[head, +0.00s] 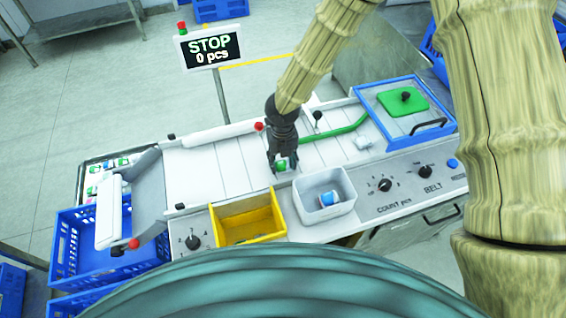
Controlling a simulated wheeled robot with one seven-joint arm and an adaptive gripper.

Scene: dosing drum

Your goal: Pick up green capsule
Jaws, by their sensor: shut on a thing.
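A green-and-white capsule (282,164) is between the fingertips of my gripper (280,168). My dark gripper points down and is shut on it, above the front part of the white machine top, just behind the white bin. The fingers hide part of the capsule. I cannot tell whether it touches the surface below.
A white bin (346,184) holds a blue-and-white capsule (327,198). A yellow bin (233,228) stands to its left. A blue-framed lidded box (388,95) is at right. Blue crates (75,240) and a tray with several capsules (88,178) are at left. A sign (209,47) reads STOP, 0 pcs.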

